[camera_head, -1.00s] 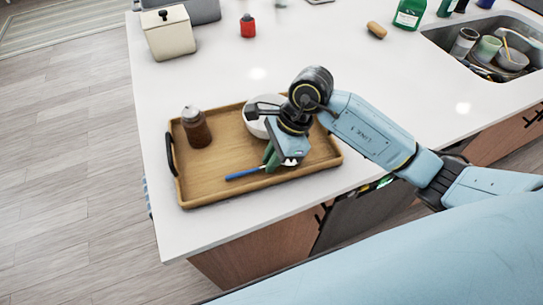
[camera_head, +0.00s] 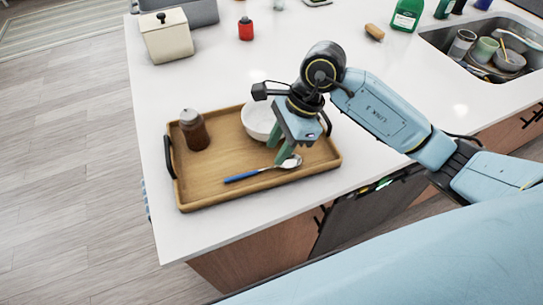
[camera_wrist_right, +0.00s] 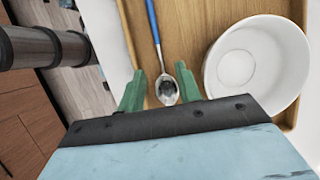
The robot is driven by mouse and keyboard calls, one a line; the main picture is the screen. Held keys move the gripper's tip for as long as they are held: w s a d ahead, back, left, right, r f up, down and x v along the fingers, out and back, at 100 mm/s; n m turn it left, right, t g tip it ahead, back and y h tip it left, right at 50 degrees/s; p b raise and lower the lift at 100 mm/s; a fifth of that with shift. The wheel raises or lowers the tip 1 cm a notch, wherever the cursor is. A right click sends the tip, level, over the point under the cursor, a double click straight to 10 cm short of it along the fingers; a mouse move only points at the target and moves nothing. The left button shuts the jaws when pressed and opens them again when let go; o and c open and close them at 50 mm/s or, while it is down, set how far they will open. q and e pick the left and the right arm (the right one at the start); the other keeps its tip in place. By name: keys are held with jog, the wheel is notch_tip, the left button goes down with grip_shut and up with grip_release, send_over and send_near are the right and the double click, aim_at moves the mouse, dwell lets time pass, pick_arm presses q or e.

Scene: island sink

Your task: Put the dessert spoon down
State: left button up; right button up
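The dessert spoon (camera_head: 262,171), with a blue handle and a silver bowl, lies on the wooden tray (camera_head: 215,192) near its front edge. My right gripper (camera_head: 280,150) is just above the spoon's bowl end. In the right wrist view its green fingers (camera_wrist_right: 160,90) are spread, with the spoon bowl (camera_wrist_right: 168,92) seen between them and a gap on each side. The fingers hold nothing. A white bowl (camera_head: 257,122) stands on the tray behind the gripper, partly hidden by it; it also shows in the right wrist view (camera_wrist_right: 257,65). My left gripper is out of view.
A brown bottle (camera_head: 195,132) stands on the tray's left side. A cream canister (camera_head: 167,37), a red bottle (camera_head: 246,29) and a brown item (camera_head: 375,32) stand farther back. The sink with dishes (camera_head: 487,52) is at the right. The counter's middle is clear.

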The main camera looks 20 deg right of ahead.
jog(key=v, duration=0.7)
dwell(0.3)
